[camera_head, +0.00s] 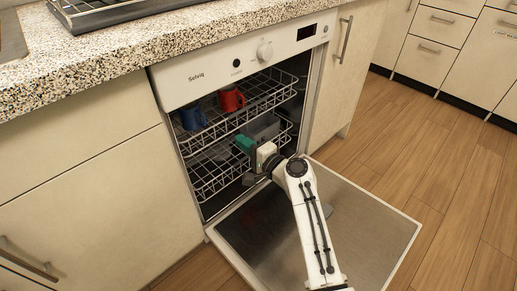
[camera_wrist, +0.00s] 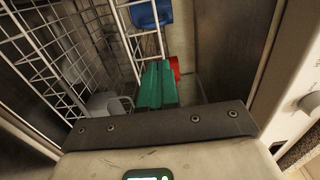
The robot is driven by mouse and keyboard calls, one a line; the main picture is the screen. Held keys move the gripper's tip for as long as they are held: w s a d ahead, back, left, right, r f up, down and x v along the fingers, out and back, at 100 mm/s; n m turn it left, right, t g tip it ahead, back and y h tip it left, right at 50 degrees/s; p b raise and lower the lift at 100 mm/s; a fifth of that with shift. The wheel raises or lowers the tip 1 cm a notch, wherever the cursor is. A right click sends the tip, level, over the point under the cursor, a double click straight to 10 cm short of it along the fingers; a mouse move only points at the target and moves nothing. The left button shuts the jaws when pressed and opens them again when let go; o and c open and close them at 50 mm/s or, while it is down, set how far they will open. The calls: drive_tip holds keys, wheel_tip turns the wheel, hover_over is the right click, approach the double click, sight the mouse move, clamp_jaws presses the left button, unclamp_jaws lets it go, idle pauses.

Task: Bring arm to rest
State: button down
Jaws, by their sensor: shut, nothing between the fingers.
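My gripper (camera_head: 243,143) is at the front of the open dishwasher, by the racks, with my white arm reaching over the lowered door. Its green fingers (camera_wrist: 157,86) are together and hold nothing. A red mug (camera_head: 231,99) and a blue mug (camera_head: 193,117) sit in the upper rack (camera_head: 262,93). The blue mug (camera_wrist: 150,13) and part of the red mug (camera_wrist: 174,68) also show in the wrist view, beyond the fingers. Whether the fingers touch the rack is unclear.
The dishwasher door (camera_head: 363,210) lies open and low under my arm. A speckled counter (camera_head: 130,55) runs above, with a dish rack (camera_head: 110,10) on it. A grey item (camera_wrist: 107,103) shows by the rack wires. Wooden floor (camera_head: 400,140) is clear at the right.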

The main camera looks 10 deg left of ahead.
drive_tip(key=s+d+f+n+g+h+p, duration=0.1)
drive_tip(key=s+d+f+n+g+h, duration=0.1)
drive_tip(key=s+d+f, duration=0.45)
drive_tip(key=s+d+f+n+g+h, duration=0.1)
drive_tip(key=s+d+f+n+h, duration=0.15)
drive_tip(key=s+d, duration=0.7)
drive_tip(key=s+d+f+n+g+h+p, duration=0.1)
drive_tip(key=s+d+f+n+g+h, duration=0.15)
drive_tip(key=s+d+f, duration=0.45)
drive_tip(key=s+d+r+g+h, duration=0.2)
drive_tip(key=s+d+h, duration=0.2)
drive_tip(key=s+d, duration=0.7)
drive_tip(key=s+d+r+g+h, duration=0.15)
drive_tip(key=s+d+h, duration=0.25)
drive_tip(key=s+d, duration=0.6)
wheel_tip(320, 180, up, 30)
drive_tip(key=s+a+p, duration=0.1)
drive_tip(key=a+p, duration=0.1)
drive_tip(key=p, duration=2.8)
drive_tip(key=shift+s+g, duration=0.3)
drive_tip(key=shift+a, duration=0.1)
